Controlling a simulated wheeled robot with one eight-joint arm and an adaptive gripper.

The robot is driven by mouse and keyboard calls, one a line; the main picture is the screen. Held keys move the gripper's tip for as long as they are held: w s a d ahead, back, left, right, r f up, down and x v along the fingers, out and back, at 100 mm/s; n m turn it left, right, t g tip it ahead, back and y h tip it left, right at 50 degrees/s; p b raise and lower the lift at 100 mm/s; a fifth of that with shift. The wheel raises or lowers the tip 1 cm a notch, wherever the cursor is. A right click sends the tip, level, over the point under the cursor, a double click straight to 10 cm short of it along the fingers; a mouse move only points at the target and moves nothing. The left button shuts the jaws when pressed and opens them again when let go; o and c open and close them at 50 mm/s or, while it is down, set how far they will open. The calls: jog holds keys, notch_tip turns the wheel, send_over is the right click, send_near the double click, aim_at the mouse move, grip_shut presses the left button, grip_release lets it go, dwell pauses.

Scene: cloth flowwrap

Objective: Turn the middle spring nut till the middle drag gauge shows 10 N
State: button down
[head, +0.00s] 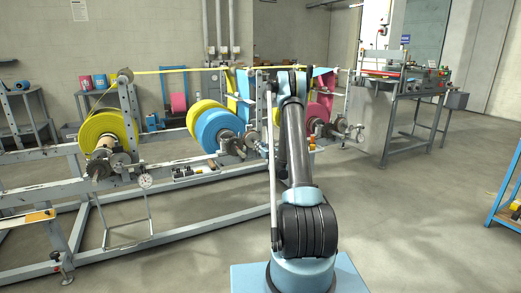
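The middle station carries a blue roll (220,130) with a yellow roll behind it. Its grey spindle hardware (237,144) sticks out toward the front, just left of my arm. The middle spring nut is too small to pick out there. The middle drag gauge and its reading cannot be made out, and my arm covers part of that area. A round white dial (145,181) hangs at the left station, below its yellow roll (102,131); its reading is too small to read. My arm rises in front of the stand, and my gripper does not show.
The grey unwind frame (150,236) spans the left and middle. A pink roll (318,112) is partly behind my arm. A machine on a metal stand (400,90) is at the back right. A blue shelf (507,205) stands at the right edge. The floor right of my arm is clear.

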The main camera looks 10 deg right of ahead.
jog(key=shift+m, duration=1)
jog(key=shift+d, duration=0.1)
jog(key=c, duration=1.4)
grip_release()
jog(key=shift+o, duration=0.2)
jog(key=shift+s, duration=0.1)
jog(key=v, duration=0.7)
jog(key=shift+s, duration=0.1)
